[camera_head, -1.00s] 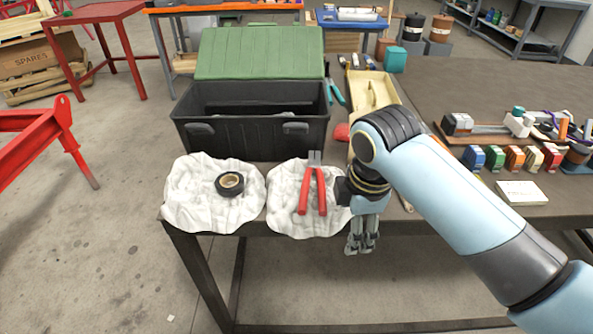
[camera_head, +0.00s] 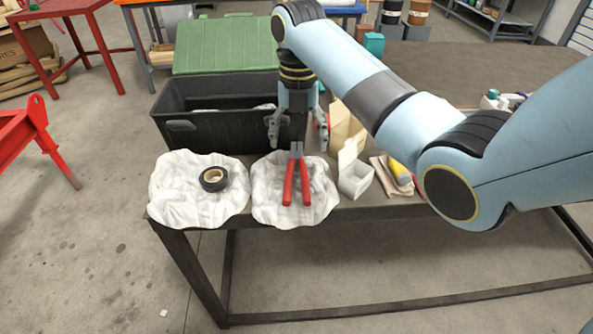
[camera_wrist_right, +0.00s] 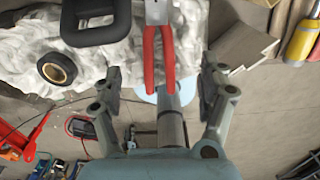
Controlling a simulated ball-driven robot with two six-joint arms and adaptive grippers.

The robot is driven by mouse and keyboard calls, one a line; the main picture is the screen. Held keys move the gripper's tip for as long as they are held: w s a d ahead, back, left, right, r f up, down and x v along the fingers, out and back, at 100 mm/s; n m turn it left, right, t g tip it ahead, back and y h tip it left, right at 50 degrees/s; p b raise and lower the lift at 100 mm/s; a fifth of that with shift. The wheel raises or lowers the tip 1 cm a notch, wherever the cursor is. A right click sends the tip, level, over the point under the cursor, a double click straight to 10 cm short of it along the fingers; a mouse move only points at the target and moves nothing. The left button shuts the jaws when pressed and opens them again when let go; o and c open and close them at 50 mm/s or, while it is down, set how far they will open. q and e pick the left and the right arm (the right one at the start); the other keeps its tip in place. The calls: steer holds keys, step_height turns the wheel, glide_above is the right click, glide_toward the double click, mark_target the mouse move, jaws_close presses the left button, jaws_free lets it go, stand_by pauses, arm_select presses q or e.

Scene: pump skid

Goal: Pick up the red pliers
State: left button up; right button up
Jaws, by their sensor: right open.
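The red pliers (camera_head: 288,187) lie on the right white cloth (camera_head: 322,195), their grey jaws pointing toward the toolbox. My right gripper (camera_head: 298,128) is open and empty, pointing down just behind the pliers, in front of the toolbox. In the right wrist view the pliers' red handles (camera_wrist_right: 150,62) show between my two spread fingers (camera_wrist_right: 163,75); the fingers look apart from them. The height of the gripper above the cloth is hard to tell. My left gripper is not in view.
A black toolbox (camera_head: 215,135) with an open green lid (camera_head: 225,45) stands behind the cloths. A tape roll (camera_head: 214,179) sits on the left cloth (camera_head: 172,203). A white open box (camera_head: 355,180) stands right of the pliers. The table's front edge is close.

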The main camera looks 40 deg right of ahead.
mark_target(296, 174)
steer(key=f, duration=0.7)
steer(key=shift+s+a+f, duration=0.1)
steer(key=shift+a+f, duration=0.1)
steer(key=shift+r, duration=0.1)
steer(key=c, duration=1.1)
